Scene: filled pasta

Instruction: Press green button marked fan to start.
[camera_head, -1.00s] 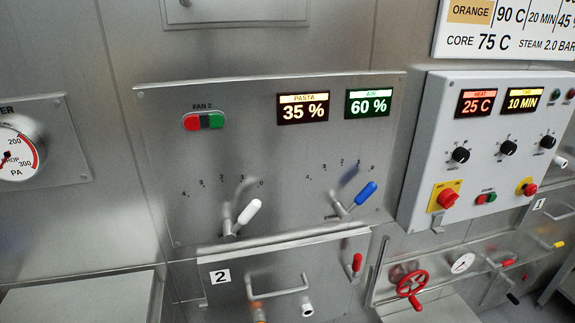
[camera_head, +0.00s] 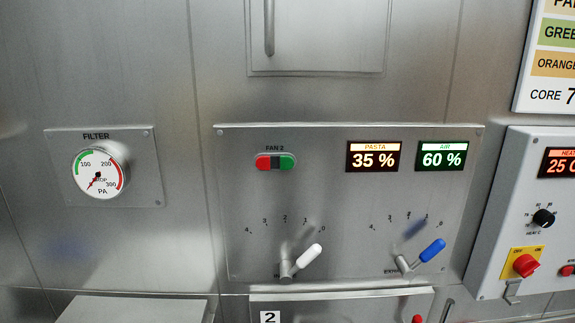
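The FAN 2 switch (camera_head: 276,162) is on the upper left of a steel panel (camera_head: 340,200). Its red button (camera_head: 263,162) is on the left and its green button (camera_head: 288,162) is on the right, with a dark section between them. The label FAN 2 is printed above it. Neither of my grippers is in view, and nothing covers the buttons.
On the same panel are PASTA 35 % (camera_head: 373,156) and AIR 60 % (camera_head: 442,156) displays, a white-handled lever (camera_head: 307,257) and a blue-handled lever (camera_head: 430,252). A FILTER gauge (camera_head: 99,174) is on the left. A white control box (camera_head: 500,220) stands at right.

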